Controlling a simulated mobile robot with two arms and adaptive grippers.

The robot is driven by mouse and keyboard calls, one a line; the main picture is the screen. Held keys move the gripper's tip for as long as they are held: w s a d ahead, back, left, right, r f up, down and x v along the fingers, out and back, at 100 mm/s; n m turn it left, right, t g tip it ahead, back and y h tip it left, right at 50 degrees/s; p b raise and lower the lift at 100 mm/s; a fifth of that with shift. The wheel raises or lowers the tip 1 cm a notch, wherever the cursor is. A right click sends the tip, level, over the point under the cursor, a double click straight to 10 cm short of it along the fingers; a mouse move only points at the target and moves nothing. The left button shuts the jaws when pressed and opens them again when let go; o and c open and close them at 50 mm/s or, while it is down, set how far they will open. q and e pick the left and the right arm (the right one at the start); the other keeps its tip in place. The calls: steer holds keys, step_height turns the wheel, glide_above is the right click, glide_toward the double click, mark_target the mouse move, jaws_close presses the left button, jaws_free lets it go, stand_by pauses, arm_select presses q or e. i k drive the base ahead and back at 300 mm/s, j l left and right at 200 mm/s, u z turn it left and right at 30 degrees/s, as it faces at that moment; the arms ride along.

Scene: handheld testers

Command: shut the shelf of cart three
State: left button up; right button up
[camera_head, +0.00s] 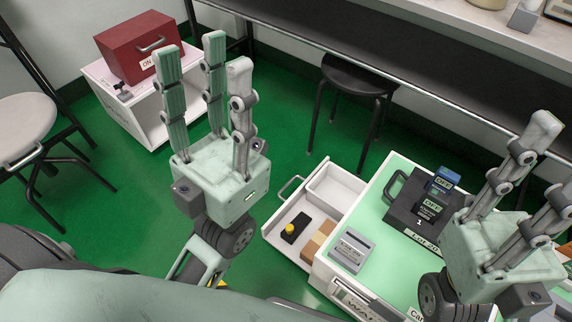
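A cart (385,190) with a pale green top stands at lower right. Its label starts "Ca", but the rest is hidden, so I cannot read its number. Its shelf (274,239), a white drawer with a handle (291,187), is pulled out to the left. My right gripper (556,152) is open and empty, in front of the cart's right part.
On the cart top are a grey tester (352,249) and a black case (408,206) with handheld devices marked "OFF". A white cart (152,118) with a red box (139,47) stands at back left. Stools (357,76) (26,120) and a long bench (450,50) surround open green floor.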

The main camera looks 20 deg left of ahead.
mark_target(297, 203)
steer(key=j+z, duration=0.2)
steer(key=z, duration=0.15)
steer(key=j+z, duration=0.2)
steer(key=z, duration=0.15)
steer(key=k+j+z, duration=0.1)
steer(key=j, duration=0.3)
steer(key=k+j+z, duration=0.1)
steer(key=k+j, duration=0.15)
steer(key=j, duration=0.15)
steer(key=k+j+z, duration=0.1)
steer(key=j, duration=0.3)
steer(key=k+j, duration=0.25)
steer(key=k+j+z, duration=0.15)
steer(key=j, duration=0.35)
steer(key=i+j, duration=0.1)
steer(key=j, duration=0.25)
steer(key=i, duration=0.35)
steer(key=i+j+z, duration=0.1)
steer(key=i, duration=0.25)
